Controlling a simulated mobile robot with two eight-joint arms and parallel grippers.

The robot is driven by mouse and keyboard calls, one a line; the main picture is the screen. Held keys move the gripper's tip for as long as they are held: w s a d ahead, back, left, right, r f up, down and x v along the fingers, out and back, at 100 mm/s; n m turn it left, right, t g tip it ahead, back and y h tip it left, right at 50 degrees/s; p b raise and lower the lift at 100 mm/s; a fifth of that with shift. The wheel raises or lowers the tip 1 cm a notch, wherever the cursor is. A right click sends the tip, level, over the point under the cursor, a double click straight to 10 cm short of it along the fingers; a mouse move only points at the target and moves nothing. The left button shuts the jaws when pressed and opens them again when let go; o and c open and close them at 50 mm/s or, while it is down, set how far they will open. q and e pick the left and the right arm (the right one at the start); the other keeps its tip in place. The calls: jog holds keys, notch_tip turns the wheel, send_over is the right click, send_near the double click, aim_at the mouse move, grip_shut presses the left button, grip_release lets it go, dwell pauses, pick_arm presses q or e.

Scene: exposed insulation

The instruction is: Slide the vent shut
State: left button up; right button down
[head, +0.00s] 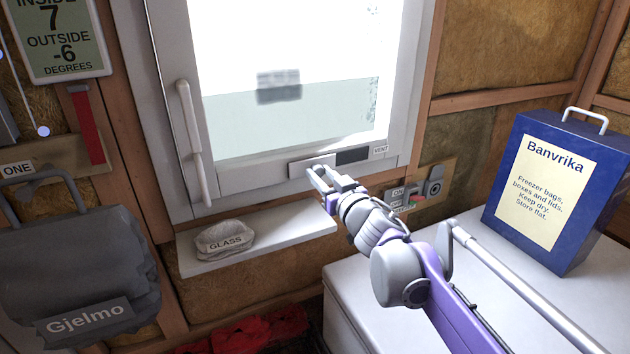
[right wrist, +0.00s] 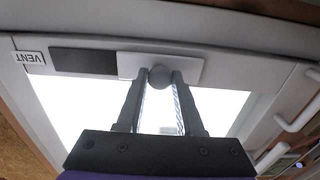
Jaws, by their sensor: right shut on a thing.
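The vent sits in the bottom rail of the white window frame, beside a VENT label (head: 380,150). Its pale sliding plate (head: 303,166) is at the left, and a dark opening (head: 353,156) shows uncovered to its right. The right wrist view is turned over, so there the plate (right wrist: 188,66) lies right of the dark opening (right wrist: 85,61). My right gripper (head: 318,174) is at the plate. In the wrist view its fingers (right wrist: 160,85) are closed on the round grey knob (right wrist: 160,75). My left gripper is not in view.
A sill shelf (head: 290,238) below holds a grey lump marked GLASS (head: 224,240). The window handle (head: 192,145) stands at left. A switch panel (head: 420,190) is right of my gripper. A blue Banvrika box (head: 525,240) stands on a white top (head: 345,285).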

jog(key=shift+w+d, duration=0.1)
jog(key=shift+d, duration=0.05)
jog(key=c, duration=0.5)
grip_release()
jog(key=shift+d, duration=0.1)
jog(key=shift+c, duration=0.2)
jog(key=v, duration=1)
jog(key=shift+s+b, duration=0.4)
